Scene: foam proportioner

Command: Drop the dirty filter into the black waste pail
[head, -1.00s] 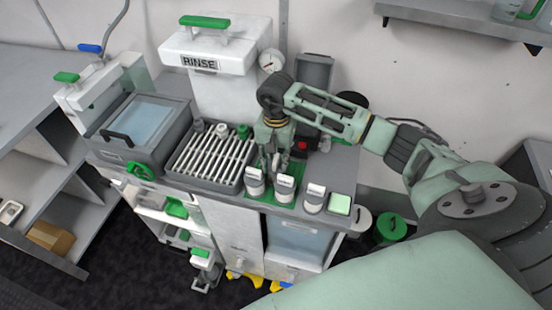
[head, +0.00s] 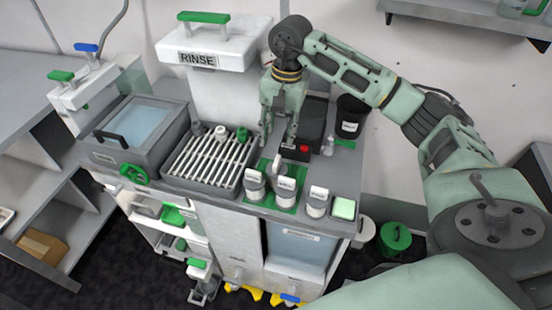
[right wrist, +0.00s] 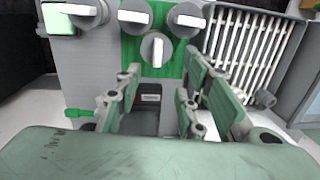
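The black waste pail (head: 351,117), a black cup with a white label, stands at the back right of the bench, right of my right gripper. My right gripper (head: 278,143) points down above the bench, its fingers apart with nothing clearly between them. In the right wrist view the fingers (right wrist: 163,88) are also apart. A white-handled canister (head: 277,165) stands just below the fingertips; it also shows beyond them in the right wrist view (right wrist: 155,50). I cannot tell which piece is the dirty filter. My left gripper is out of view.
More canisters (head: 285,188) stand on a green mat at the bench front. A slatted rack (head: 210,157) and the RINSE tank (head: 232,55) are on the left. A dark box with a red button (head: 303,149) stands between gripper and pail.

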